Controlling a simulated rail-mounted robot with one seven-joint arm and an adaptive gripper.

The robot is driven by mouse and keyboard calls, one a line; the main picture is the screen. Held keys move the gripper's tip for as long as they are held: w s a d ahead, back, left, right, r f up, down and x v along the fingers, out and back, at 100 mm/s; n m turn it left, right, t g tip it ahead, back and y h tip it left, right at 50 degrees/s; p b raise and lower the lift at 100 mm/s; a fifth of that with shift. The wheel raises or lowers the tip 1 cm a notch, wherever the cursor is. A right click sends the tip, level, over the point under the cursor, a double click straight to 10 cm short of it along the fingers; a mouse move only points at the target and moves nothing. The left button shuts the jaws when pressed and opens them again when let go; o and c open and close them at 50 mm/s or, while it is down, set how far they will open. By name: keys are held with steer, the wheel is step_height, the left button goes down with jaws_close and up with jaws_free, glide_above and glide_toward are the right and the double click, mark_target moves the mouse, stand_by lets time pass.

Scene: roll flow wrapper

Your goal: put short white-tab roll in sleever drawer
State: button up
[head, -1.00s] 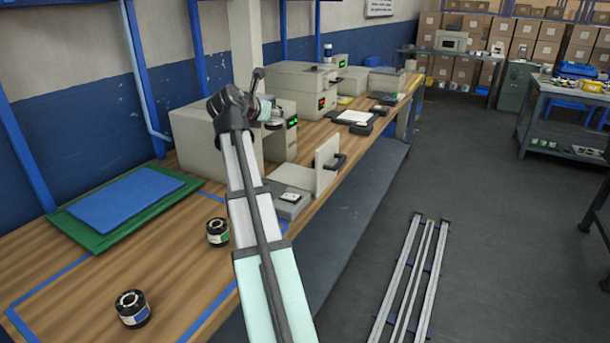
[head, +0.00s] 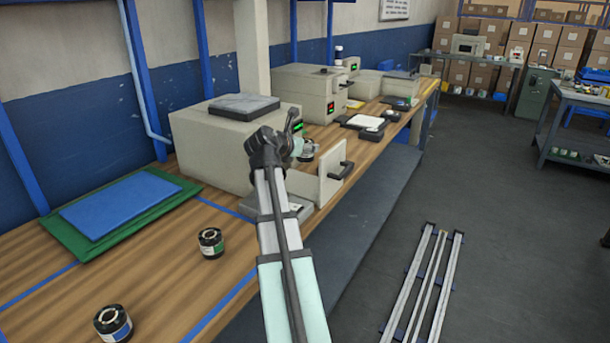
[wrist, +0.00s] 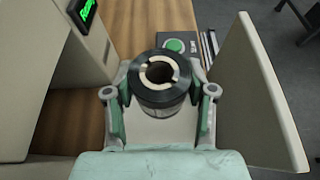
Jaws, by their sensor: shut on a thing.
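My gripper (wrist: 158,108) is shut on a black roll with white tabs (wrist: 160,82) around its core; both fingers grip its sides. In the head view my gripper (head: 304,149) holds the roll (head: 307,154) beside the sleever (head: 212,145), near its open drawer. The drawer's upright front panel (head: 333,178) has a dark handle; it also shows at the right of the wrist view (wrist: 262,95). The pale drawer floor (wrist: 185,130) lies below the roll, partly hidden by the gripper. The gap between roll and floor is unclear.
Two more black rolls stand on the bench, one with a green label (head: 210,243) and one with a blue label (head: 113,323). A blue mat (head: 120,203) lies on a green one. More machines (head: 310,92) stand farther along the bench.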

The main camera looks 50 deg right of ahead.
step_height(320, 180, down, 9)
steer(key=shift+b, duration=0.55)
steer(key=shift+f, duration=0.15)
steer(key=o, duration=1.3)
steer(key=shift+c, duration=0.2)
steer(key=p+v, duration=0.1)
steer(key=v, duration=1.1)
steer(key=shift+r, duration=0.25)
